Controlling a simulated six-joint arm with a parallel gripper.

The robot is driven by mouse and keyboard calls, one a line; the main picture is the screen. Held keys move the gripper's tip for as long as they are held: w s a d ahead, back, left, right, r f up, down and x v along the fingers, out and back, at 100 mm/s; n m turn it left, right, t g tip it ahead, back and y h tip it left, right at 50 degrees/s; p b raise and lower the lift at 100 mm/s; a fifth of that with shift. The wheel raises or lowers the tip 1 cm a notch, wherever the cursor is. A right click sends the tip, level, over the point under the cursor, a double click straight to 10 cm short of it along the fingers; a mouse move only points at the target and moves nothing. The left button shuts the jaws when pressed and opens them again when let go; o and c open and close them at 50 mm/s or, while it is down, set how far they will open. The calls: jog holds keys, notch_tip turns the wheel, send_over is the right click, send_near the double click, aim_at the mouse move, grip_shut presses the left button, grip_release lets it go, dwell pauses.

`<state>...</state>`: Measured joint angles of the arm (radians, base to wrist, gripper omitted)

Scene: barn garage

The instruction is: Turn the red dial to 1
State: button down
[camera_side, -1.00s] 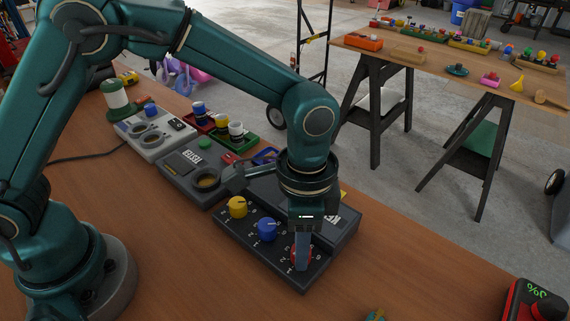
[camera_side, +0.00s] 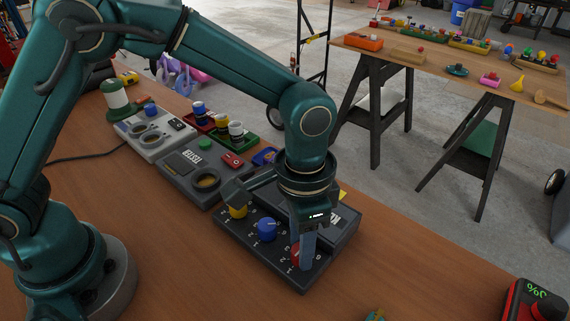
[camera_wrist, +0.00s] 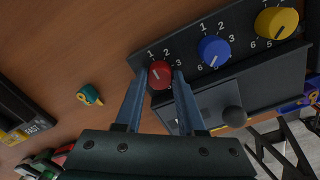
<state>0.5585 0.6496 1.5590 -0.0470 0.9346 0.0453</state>
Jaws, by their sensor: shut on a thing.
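The red dial (camera_wrist: 160,75) sits at the end of a dark dial panel (camera_side: 290,276), beside a blue dial (camera_side: 267,229) and a yellow dial (camera_side: 238,211). In the wrist view, white numbers 1, 2 and 3 show around the red dial, and a short white mark is on its face. The mark appears to point near the 1, but its exact alignment is hard to tell. My gripper (camera_wrist: 154,78) is shut on the red dial, one finger on each side. In the side view, a finger hides most of the red dial (camera_side: 295,258).
Grey panels with a green button (camera_side: 205,145) and a red switch (camera_side: 232,160) stand behind the dial panel. A small teal piece (camera_wrist: 89,95) lies on the wooden table. A red and black device (camera_side: 535,302) sits at the right. The table front is mostly clear.

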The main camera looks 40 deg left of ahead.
jog(key=c, duration=0.8)
grip_release()
jog(key=shift+a+r, duration=0.1)
jog(key=shift+r, duration=2.5)
jog(key=shift+w, duration=0.15)
